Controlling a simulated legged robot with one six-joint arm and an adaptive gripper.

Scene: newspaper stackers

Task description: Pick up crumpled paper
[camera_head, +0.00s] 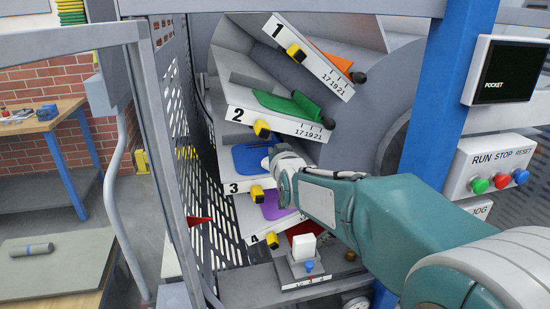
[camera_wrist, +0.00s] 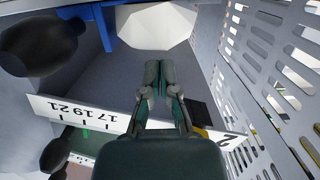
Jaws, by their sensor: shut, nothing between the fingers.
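A white, faceted lump that looks like the crumpled paper (camera_wrist: 155,26) lies ahead of my gripper (camera_wrist: 158,68) in the wrist view. My gripper's two dark fingers are together with nothing between them. Their tips point at the paper, and a small gap of grey floor shows between. In the head view my arm reaches into the blue pocket (camera_head: 246,160) by the label 3, and the fingers are hidden by my wrist. A small white bit of paper (camera_head: 265,162) shows just left of my wrist there.
A slotted grey panel (camera_wrist: 280,75) stands close on the right in the wrist view. A blue post (camera_head: 440,95) and button box (camera_head: 490,167) stand right.

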